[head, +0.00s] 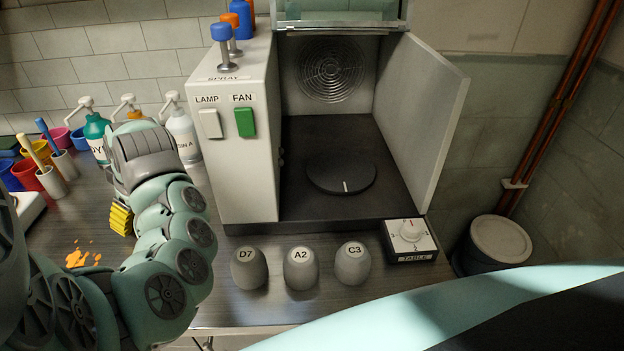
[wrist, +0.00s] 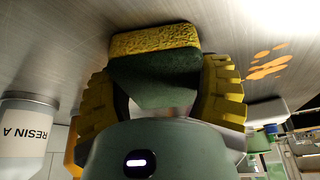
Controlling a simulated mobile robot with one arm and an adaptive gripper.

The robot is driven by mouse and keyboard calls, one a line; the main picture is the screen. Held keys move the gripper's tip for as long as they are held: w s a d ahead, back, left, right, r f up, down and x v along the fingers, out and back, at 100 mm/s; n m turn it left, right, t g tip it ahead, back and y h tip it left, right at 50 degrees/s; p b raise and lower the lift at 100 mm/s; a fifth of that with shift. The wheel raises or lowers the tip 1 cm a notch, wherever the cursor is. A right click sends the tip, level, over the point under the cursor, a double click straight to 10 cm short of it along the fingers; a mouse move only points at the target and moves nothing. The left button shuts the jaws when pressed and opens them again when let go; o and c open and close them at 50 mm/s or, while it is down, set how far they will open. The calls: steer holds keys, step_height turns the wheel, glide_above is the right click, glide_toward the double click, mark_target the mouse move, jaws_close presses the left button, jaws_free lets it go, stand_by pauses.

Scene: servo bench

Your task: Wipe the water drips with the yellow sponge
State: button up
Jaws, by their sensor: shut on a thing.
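The sponge (wrist: 155,41) is yellow on one face and dark green on the other. In the wrist view it sits between the two yellow ribbed fingers of my gripper (wrist: 162,88), which is shut on it. It is close to the steel bench top; I cannot tell if it touches. The drips (head: 82,257) are a cluster of orange splashes on the bench, left of my gripper (head: 121,219) in the head view. They also show right of the sponge in the wrist view (wrist: 268,64), apart from it. My arm hides the sponge in the head view.
Bottles (head: 183,134) and coloured cups (head: 25,174) stand behind my gripper. A spray booth (head: 230,160) with an open side panel stands to the right. Three grey pots (head: 300,268) and a dial box (head: 409,239) line the front. Bench around the drips is mostly clear.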

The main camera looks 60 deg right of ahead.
steer(key=shift+w+d+f+b, duration=0.25)
steer(key=shift+w+d+b, duration=0.3)
steer(key=shift+b, duration=0.5)
steer(key=shift+w+d+b, duration=0.4)
steer(key=shift+d+b, duration=0.2)
steer(key=shift+b, duration=0.15)
steer(key=shift+w+d+b, duration=0.15)
steer(key=shift+d+b, duration=0.05)
steer(key=shift+b, duration=0.25)
steer(key=shift+c, duration=0.3)
steer(key=d+b, duration=0.1)
steer(key=w+b, duration=0.1)
steer(key=b, duration=0.1)
steer(key=shift+w+d, duration=0.15)
steer(key=shift+d, duration=0.2)
steer(key=shift+w+d+r+b, duration=0.15)
steer(key=shift+d+r+b, duration=0.05)
steer(key=shift+d+b, duration=0.15)
steer(key=shift+f, duration=0.1)
steer(key=shift+a, duration=0.1)
